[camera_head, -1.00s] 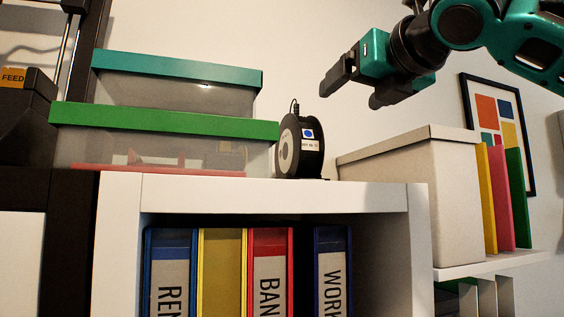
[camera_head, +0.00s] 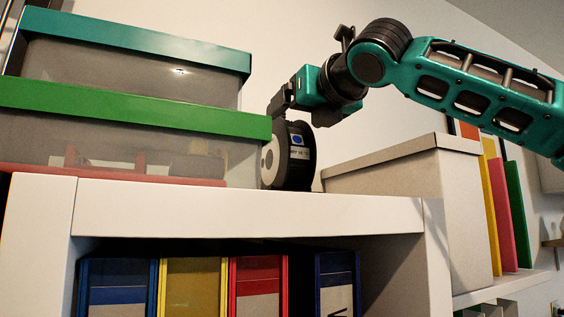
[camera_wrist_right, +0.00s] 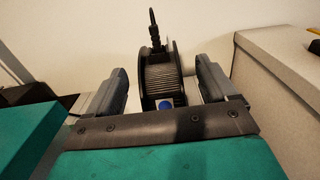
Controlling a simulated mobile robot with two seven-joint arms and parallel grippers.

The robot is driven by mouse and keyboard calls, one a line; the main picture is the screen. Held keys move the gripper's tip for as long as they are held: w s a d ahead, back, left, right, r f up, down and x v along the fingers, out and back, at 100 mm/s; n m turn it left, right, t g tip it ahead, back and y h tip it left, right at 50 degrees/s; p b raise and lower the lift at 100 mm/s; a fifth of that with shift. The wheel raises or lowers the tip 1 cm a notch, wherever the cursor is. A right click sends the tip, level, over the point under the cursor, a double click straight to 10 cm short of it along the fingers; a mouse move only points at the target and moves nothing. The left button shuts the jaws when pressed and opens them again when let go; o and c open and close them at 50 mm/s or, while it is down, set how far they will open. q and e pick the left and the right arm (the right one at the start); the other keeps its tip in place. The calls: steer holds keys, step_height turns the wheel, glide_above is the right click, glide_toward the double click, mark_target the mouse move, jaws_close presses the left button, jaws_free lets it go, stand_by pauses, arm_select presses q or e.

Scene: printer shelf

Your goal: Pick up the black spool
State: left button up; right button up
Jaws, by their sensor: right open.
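The black spool (camera_head: 291,157) stands upright on top of the white shelf, between the clear bins and the beige box. It has a pale hub and a white label with a blue dot. My right gripper (camera_head: 298,104) is at the spool's upper part in the head view. In the right wrist view, the spool (camera_wrist_right: 159,77) sits between the two open fingers of my right gripper (camera_wrist_right: 160,90), with a visible gap on each side. A black clip or cable end rises from the spool's top. My left gripper is not in view.
Two stacked clear bins with a green lid (camera_head: 130,108) and a teal lid (camera_head: 130,38) stand close left of the spool. A beige lidded box (camera_head: 410,195) stands close on the right. Binders (camera_head: 190,285) fill the white shelf (camera_head: 250,208) below.

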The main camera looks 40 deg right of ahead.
steer(key=x, duration=0.5)
steer(key=shift+w, duration=0.25)
steer(key=shift+c, duration=0.5)
steer(key=shift+s, duration=0.1)
jaws_close()
